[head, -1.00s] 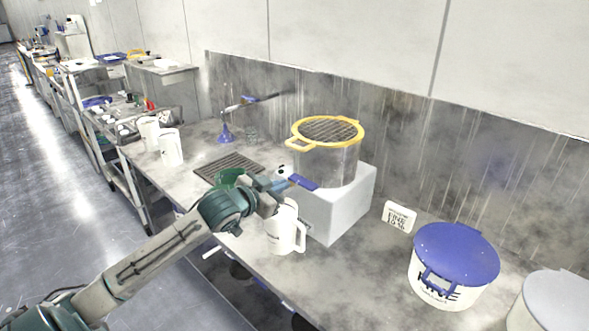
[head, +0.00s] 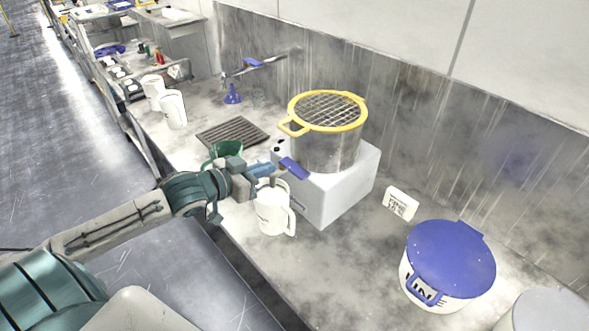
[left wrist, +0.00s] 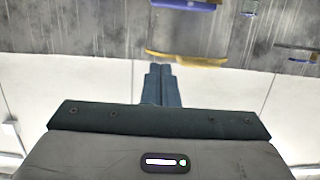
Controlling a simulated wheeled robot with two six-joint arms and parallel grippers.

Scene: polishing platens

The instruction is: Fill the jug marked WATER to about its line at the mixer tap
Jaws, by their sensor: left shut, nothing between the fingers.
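A white jug (head: 272,212) with dark lettering too small to read stands upright on the bench, handle to the right. Two more white jugs (head: 153,90) (head: 174,111) stand at the back left; I cannot tell which is marked WATER. A tap with a blue lever (head: 252,62) shows on the splashback, above a dark drain grate (head: 232,133). My left gripper (head: 264,170) is shut and empty, just above and behind the near jug's rim in the head view; contact is unclear. Its closed fingers (left wrist: 161,84) show in the left wrist view. My right gripper is out of view.
A metal pot with a yellow rim (head: 327,112) sits on a white box (head: 340,194) right of the gripper. A blue-lidded tub (head: 450,262) and a small sign (head: 400,203) are at the right.

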